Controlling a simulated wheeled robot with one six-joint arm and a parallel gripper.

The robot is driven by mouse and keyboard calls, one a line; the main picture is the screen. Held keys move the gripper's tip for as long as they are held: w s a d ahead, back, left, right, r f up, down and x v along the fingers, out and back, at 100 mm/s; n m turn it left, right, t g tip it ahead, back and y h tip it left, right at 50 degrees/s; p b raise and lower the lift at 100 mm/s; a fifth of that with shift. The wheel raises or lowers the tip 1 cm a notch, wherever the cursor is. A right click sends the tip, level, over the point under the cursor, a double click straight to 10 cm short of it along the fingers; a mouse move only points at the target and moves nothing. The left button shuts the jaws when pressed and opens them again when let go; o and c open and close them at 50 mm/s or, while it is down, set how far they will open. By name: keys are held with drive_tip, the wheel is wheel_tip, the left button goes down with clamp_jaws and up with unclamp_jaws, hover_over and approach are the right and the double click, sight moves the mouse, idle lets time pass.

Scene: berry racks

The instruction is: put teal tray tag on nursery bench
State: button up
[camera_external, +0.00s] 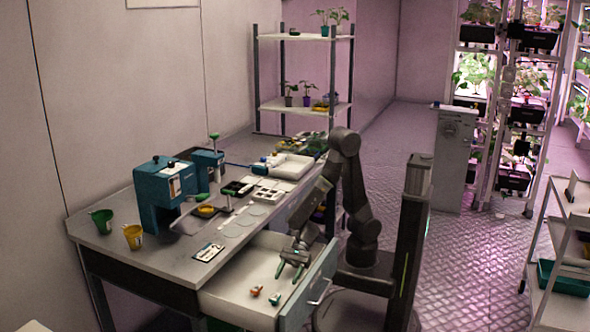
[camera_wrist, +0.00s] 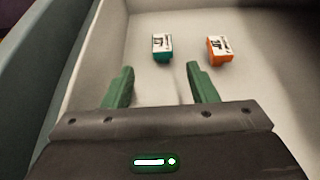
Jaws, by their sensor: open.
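The teal tray tag (camera_wrist: 162,47) lies in the open drawer, left of an orange tag (camera_wrist: 219,50) in the wrist view. In the external view the teal tag (camera_external: 275,299) and the orange tag (camera_external: 256,291) lie on the drawer floor. My gripper (camera_wrist: 158,82) has green fingers spread apart with nothing between them. The teal tag is ahead of the fingertips, in line with the gap. In the external view my gripper (camera_external: 289,277) is over the drawer. The nursery bench (camera_external: 135,253) has a grey top, and its drawer (camera_external: 228,299) is pulled out.
A teal machine (camera_external: 160,190), a green cup (camera_external: 102,221) and a yellow cup (camera_external: 133,236) stand on the bench. Black trays (camera_external: 238,188), pale discs and a card (camera_external: 208,252) lie there too. The front left of the bench top has bare room. Drawer walls flank the tags.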

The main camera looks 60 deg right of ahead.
sight(275, 296)
drive_tip(key=b+x, duration=0.1)
drive_tip(key=x, duration=0.9)
drive_tip(key=shift+w+a, duration=0.15)
drive_tip(key=shift+w, duration=0.05)
drive_tip(key=c, duration=1.1)
